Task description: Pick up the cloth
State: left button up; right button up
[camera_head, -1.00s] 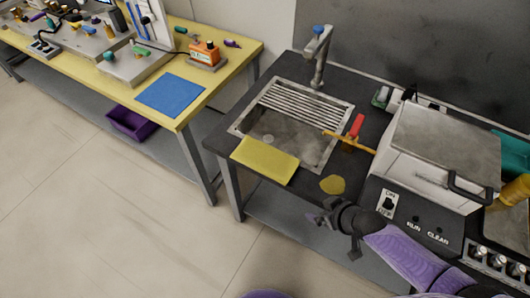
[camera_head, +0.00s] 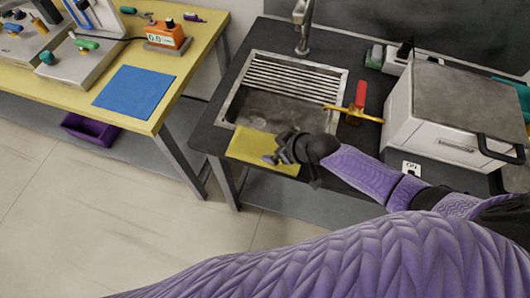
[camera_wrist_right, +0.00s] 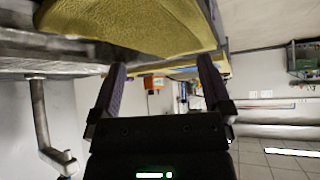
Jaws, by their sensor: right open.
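A yellow cloth (camera_head: 252,150) lies at the front edge of the black sink counter, at the near side of the sink. My right gripper (camera_head: 272,158) is at the cloth's right part in the head view and covers some of it. In the right wrist view my right gripper (camera_wrist_right: 163,72) is open, with no cloth visibly held between its fingers. A large yellow surface, apparently the cloth (camera_wrist_right: 150,22), fills the top of that view, close to the fingers. I cannot tell whether they touch. My left gripper is not in view.
The sink (camera_head: 285,100) has a drying rack and a tap (camera_head: 303,25) behind it. A red-handled yellow tool (camera_head: 357,108) lies at its right, beside a white machine (camera_head: 450,110). A yellow table (camera_head: 190,40) at the left holds a blue sheet (camera_head: 135,91).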

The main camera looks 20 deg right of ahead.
aim_at(264, 149)
jog(key=b+x, duration=0.2)
jog(key=x, duration=0.1)
jog(key=shift+f, duration=0.2)
jog(key=shift+w+a, duration=0.1)
jog(key=shift+w, duration=0.05)
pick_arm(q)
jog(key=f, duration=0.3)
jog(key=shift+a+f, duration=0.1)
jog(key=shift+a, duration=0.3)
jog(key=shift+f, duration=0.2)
pick_arm(e)
jog(key=shift+w+a+f, duration=0.1)
jog(key=shift+f, duration=0.1)
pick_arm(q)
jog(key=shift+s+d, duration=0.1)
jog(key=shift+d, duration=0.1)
pick_arm(e)
grip_shut()
